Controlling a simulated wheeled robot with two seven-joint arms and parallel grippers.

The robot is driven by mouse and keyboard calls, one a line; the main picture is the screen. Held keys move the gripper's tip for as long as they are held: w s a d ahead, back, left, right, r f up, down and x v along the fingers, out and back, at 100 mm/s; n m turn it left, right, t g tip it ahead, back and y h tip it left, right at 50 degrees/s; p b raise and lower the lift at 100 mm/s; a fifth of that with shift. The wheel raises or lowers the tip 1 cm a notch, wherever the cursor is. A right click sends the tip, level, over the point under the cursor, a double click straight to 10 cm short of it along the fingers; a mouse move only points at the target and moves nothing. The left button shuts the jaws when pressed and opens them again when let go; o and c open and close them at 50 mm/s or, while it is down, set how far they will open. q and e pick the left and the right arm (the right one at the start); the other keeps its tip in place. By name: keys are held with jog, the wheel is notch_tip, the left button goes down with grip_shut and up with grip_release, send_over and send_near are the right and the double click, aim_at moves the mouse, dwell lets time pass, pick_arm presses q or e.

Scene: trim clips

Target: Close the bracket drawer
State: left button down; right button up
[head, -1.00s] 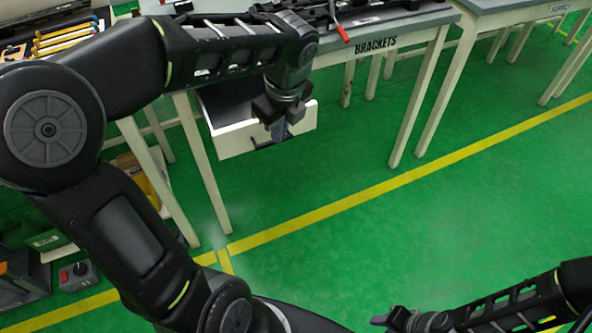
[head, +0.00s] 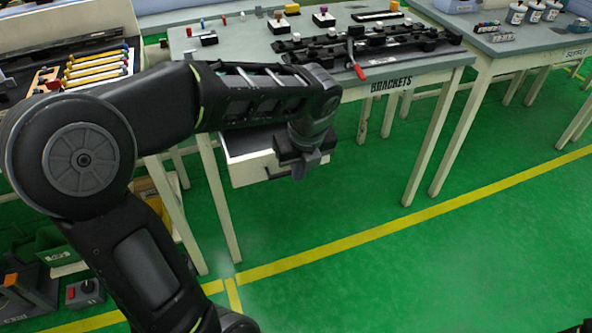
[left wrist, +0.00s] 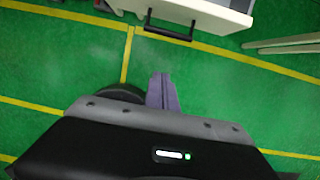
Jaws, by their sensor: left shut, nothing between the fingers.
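The bracket drawer (head: 250,168) has a white front and hangs open under the table labelled BRACKETS. In the left wrist view its white front (left wrist: 205,14) and dark bar handle (left wrist: 168,28) show at the top. My left gripper (head: 300,172) is at the drawer's front right end in the head view and hides part of it. In the left wrist view its fingers (left wrist: 162,92) are together and empty, with a gap in the picture between their tips and the handle. I cannot tell whether the gripper touches the drawer. My right gripper is not in view.
The brackets table (head: 260,45) carries a dark fixture with a red-handled lever (head: 356,62) and small parts. A supply table (head: 510,42) stands at the right. Green bins and a grey control box (head: 84,292) are at lower left. The green floor in front is clear.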

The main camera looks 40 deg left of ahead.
pick_arm(q)
jog(key=w+a+f, duration=0.3)
jog(key=a+f, duration=0.2)
jog(key=f, duration=0.3)
jog(key=shift+w+b, duration=0.25)
jog(key=shift+b, duration=0.05)
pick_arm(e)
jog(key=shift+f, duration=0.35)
